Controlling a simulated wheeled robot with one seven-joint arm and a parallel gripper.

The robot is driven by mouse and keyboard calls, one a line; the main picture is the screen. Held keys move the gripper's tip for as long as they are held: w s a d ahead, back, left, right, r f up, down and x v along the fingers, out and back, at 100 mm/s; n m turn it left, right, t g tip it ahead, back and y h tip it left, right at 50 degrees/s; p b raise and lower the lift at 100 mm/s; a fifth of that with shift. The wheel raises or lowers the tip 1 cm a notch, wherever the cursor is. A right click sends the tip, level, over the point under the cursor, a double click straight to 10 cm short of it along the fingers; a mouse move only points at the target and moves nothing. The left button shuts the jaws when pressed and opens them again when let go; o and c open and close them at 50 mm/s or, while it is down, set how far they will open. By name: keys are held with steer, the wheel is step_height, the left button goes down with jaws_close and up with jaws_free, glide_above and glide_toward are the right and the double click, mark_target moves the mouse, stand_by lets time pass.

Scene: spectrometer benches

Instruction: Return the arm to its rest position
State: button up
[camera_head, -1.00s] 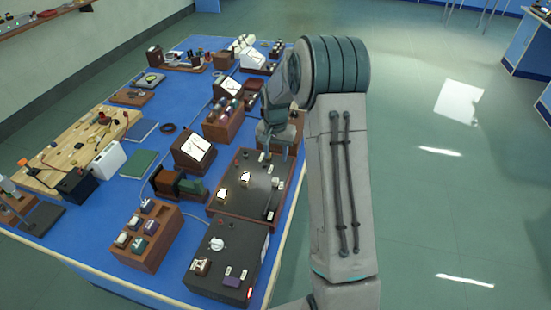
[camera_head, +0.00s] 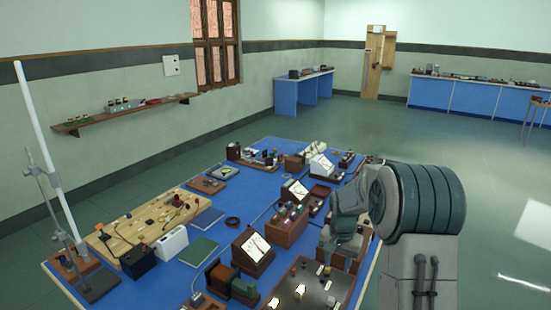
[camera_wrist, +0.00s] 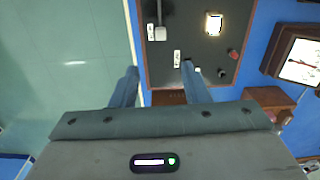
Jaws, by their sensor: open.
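My arm stands at the right of the head view, with its large round joint beside the blue bench. My gripper (camera_wrist: 158,82) shows in the wrist view with its two fingers spread apart and nothing between them. It is above the right edge of the blue bench (camera_head: 372,268), partly over a dark panel board (camera_wrist: 214,65) and partly over the floor. In the head view the gripper end hangs near the bench's right edge, and its fingertips are hard to make out.
The bench is crowded with a meter (camera_head: 252,250), a brown block rack (camera_head: 287,228), a green book (camera_head: 198,251) and a tall white rod (camera_head: 48,145) at the left. The floor (camera_head: 480,230) to the right is clear. Other blue benches (camera_head: 303,93) stand far back.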

steer(key=s+a+r+n+t+b, duration=0.1)
steer(key=s+a+r+n, duration=0.15)
steer(key=s+r, duration=0.55)
steer(key=s+a+r+n+t+b, duration=0.25)
steer(key=s+r, duration=0.25)
steer(key=s, duration=0.7)
steer(key=s+a+f+n, duration=0.1)
steer(key=s, duration=0.8)
steer(key=shift+a+f, duration=0.2)
stand_by(1.8)
